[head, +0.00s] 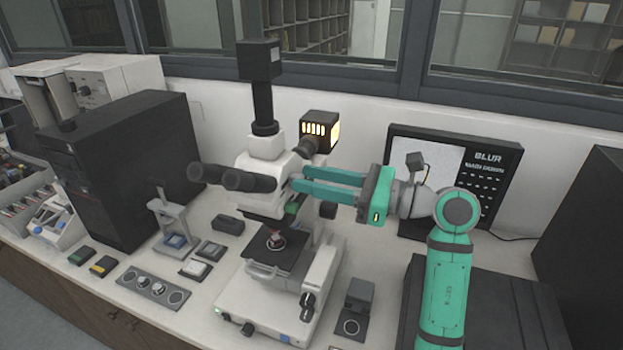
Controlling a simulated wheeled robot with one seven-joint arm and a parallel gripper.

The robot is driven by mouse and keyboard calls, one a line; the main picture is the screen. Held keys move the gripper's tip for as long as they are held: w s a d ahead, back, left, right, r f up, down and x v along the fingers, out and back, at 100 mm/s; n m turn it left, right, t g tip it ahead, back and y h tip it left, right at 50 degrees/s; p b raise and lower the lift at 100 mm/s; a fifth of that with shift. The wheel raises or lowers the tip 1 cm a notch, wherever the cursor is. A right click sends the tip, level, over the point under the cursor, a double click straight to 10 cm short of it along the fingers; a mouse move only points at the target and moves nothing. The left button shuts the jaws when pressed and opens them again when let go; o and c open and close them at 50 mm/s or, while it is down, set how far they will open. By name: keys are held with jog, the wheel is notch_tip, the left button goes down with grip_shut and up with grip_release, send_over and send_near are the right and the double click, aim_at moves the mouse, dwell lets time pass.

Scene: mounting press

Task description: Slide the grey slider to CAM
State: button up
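The white microscope (264,148) stands on the bench in the middle of the head view, with two dark eyepieces (235,180) pointing left and a black camera (259,60) on its upright tube. My gripper (296,180) reaches in from the right, its two teal fingers level at the right side of the microscope head. The fingers show a gap between them along their length. Their tips are at the head, where the grey slider and any CAM marking cannot be made out. Whether the tips touch or grip the slider cannot be told.
A lit lamp housing (320,130) sits just above and behind my fingers. A screen (455,175) reading "BLUR" stands behind my arm. A small grey block (359,296) is at the front right. A black computer case (125,165) stands left.

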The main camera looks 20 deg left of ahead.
jog(key=d, duration=1)
jog(key=shift+w, duration=0.3)
